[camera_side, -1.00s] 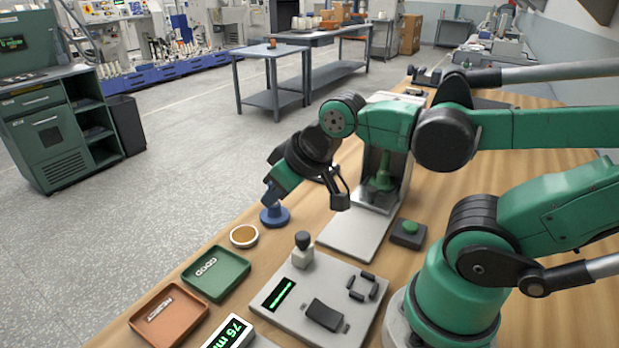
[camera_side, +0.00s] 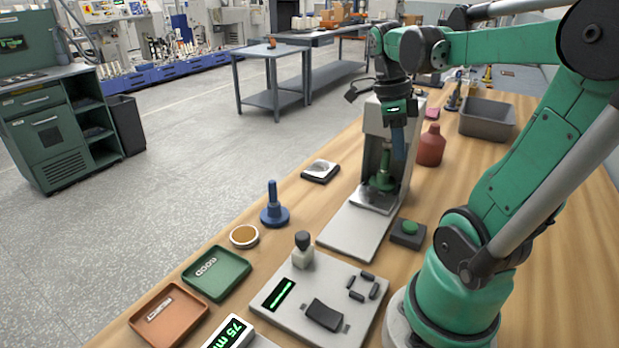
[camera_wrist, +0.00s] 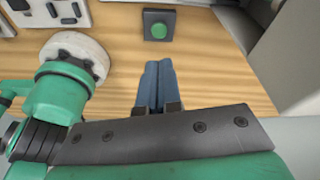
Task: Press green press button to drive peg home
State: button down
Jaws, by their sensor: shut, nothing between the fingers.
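The green press button (camera_side: 410,228) sits on a dark square box on the wooden bench, right of the press plate. It also shows in the wrist view (camera_wrist: 159,30), just beyond the fingertips. The grey press (camera_side: 372,120) stands upright behind its plate, with a green spool-like part (camera_side: 384,181) at its foot. I cannot make out a separate peg in it. My gripper (camera_side: 399,156) points down in front of the press column, above the button's height and apart from it. Its blue fingers (camera_wrist: 152,66) are shut together and empty.
A blue spindle (camera_side: 274,208), a cork-coloured dish (camera_side: 244,236), a green tray (camera_side: 216,290) and an orange tray (camera_side: 170,338) line the bench's left edge. A grey panel (camera_side: 285,310) lies in front. A red bottle (camera_side: 431,148) and grey bin (camera_side: 487,137) stand behind.

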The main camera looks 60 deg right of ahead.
jog(key=m, duration=0.1)
jog(key=s+m, duration=0.1)
jog(key=shift+s+d+r+m+g+y, duration=0.25)
jog(key=shift+d+m+g+y, duration=0.05)
jog(key=shift+d+m, duration=0.1)
send_near(410, 224)
jog(key=x, duration=0.2)
jog(key=s+x, duration=0.1)
jog(key=x, duration=0.2)
jog(key=shift+s+f, duration=0.1)
jog(key=shift+f, duration=0.85)
jog(key=shift+f, duration=0.95)
jog(key=shift+r, duration=0.1)
